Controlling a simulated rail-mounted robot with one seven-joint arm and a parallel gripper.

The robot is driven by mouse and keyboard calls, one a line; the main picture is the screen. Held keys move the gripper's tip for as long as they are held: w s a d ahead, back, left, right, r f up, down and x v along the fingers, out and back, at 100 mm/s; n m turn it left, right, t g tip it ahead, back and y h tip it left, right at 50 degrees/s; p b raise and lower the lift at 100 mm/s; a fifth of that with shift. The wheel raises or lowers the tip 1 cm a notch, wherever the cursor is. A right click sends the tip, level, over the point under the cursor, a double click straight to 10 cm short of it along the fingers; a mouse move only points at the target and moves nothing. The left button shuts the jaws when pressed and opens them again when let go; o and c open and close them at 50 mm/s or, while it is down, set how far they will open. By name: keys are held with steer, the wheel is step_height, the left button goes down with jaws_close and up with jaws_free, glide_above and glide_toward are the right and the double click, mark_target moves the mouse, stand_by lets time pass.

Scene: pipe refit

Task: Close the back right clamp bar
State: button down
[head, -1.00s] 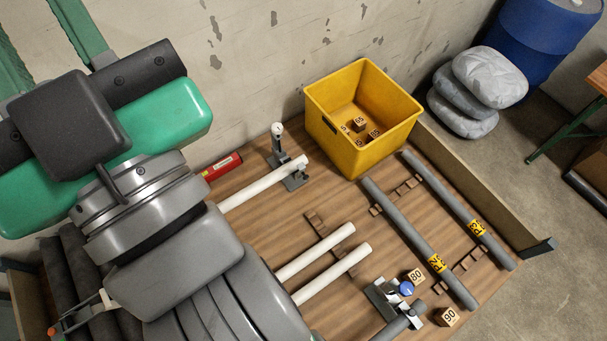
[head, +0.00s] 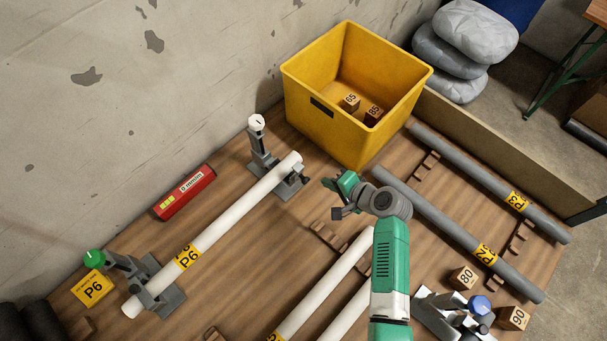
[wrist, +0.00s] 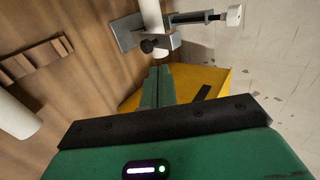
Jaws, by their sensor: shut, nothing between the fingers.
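The back right clamp (head: 285,184) stands around the far right end of the white pipe marked P6 (head: 232,226). Its clamp bar (head: 262,148) is raised and tilts up away from the pipe, with a white knob (head: 256,121) at its tip. In the wrist view the clamp (wrist: 128,31) is at the top, its bar reaching right to the white knob (wrist: 235,15). My gripper (head: 332,190) is shut and empty, just right of the clamp and apart from it. Its fingers (wrist: 157,85) point toward the clamp's black side knob (wrist: 150,45).
A yellow bin (head: 312,115) with blocks stands behind my gripper. A red tool case (head: 184,193) lies near the wall. A green-knobbed clamp (head: 165,292) holds the pipe's left end. More white pipes, grey pipes (head: 440,225) and numbered blocks lie to the right.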

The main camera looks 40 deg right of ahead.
mark_target(301, 173)
steer(key=b+x, duration=0.3)
steer(key=x, duration=0.6)
steer(key=shift+w+f, duration=0.25)
steer(key=shift+f, duration=0.1)
steer(key=shift+r, duration=0.1)
